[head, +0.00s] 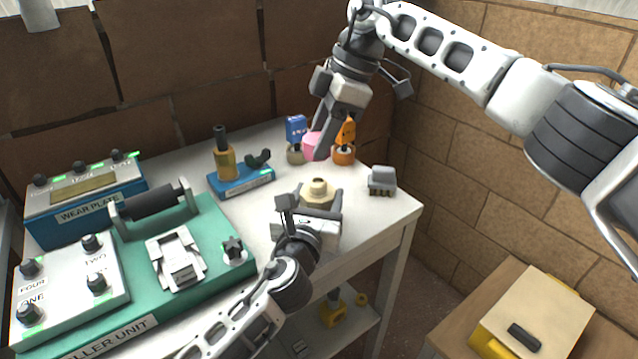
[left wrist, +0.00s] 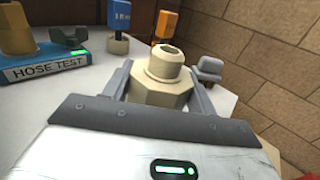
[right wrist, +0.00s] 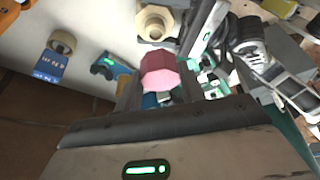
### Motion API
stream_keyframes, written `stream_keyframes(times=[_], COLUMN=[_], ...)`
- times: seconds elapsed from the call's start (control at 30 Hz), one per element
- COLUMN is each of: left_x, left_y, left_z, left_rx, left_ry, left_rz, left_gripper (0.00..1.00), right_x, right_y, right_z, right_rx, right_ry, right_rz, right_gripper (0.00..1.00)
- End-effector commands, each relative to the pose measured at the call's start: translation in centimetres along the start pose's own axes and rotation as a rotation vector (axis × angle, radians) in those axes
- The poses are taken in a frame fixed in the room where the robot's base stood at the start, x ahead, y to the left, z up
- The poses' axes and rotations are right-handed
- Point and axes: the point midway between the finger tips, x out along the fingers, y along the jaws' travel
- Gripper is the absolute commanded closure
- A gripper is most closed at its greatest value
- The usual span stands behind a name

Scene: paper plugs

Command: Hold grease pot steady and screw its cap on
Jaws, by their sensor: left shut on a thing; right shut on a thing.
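The grease pot (head: 318,190) is cream and faceted, with an open round neck on top. It stands upright near the table's right end and also shows in the left wrist view (left wrist: 158,85). My left gripper (head: 320,205) is shut on the pot, one finger on each side. The pink faceted cap (head: 311,146) is in my right gripper (head: 322,148), shut on it above the table, behind the pot in the head view. In the right wrist view the cap (right wrist: 160,72) sits between the fingers, apart from the pot (right wrist: 157,22).
A blue-labelled plug (head: 296,130) and an orange one (head: 345,140) stand behind the cap. A grey block (head: 382,180) is right of the pot. The blue hose test stand (head: 240,181) and green roller unit (head: 215,215) are to the left.

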Motion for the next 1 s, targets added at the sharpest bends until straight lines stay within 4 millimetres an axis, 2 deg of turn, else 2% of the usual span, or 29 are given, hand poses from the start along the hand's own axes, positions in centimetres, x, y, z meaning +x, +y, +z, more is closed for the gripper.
stream_keyframes(times=[0.2,0.3,0.8,1.0], left_x=[0.0,0.0,0.0,0.0], left_y=[0.0,0.0,0.0,0.0], left_z=[0.0,0.0,-0.1,-0.1], left_rx=[0.000,0.000,0.001,0.001], left_ry=[0.001,0.001,0.001,0.002], left_rz=[0.000,0.000,0.000,0.000], left_gripper=[0.84,0.84,0.84,0.84], right_x=[3.0,3.9,3.9,4.8], right_y=[-0.1,-0.1,0.0,0.0], right_z=[1.5,1.8,1.9,2.2], right_rx=[0.002,0.000,0.000,0.001], right_ry=[0.006,0.009,0.009,0.009], right_rz=[-0.002,-0.002,0.000,-0.001], right_gripper=[0.82,0.82,0.82,0.82])
